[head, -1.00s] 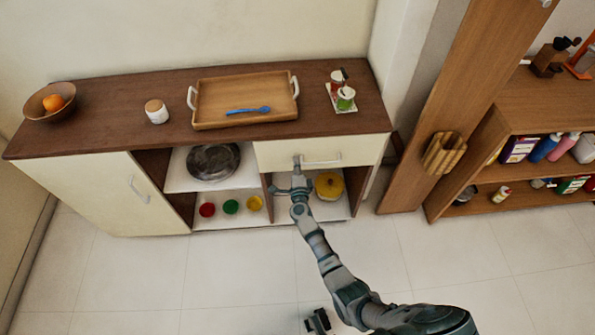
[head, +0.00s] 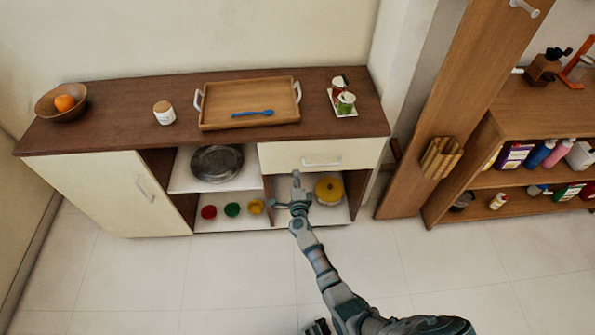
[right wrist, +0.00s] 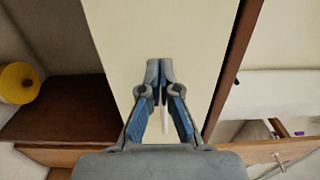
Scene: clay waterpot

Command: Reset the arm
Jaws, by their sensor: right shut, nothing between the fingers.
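My right gripper (head: 296,178) is shut and empty. In the head view it appears just below the cream drawer front (head: 275,157), left of the drawer's pale handle (head: 322,162). The drawer looks shut. In the right wrist view, the fingers of the right gripper (right wrist: 160,70) are together at the tips in front of a cream panel (right wrist: 120,30). A thin pale piece shows between the finger linkages; I cannot tell what it is. My left gripper does not show clearly in either view.
The cabinet top carries a tray (head: 215,118) with a blue spoon (head: 252,113), a bowl (head: 48,112), a jar (head: 164,113) and condiment pots (head: 345,102). A yellow pot (head: 329,190) stands in the open shelf near my gripper. A wooden shelf unit (head: 500,195) stands right. The tiled floor is mostly clear.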

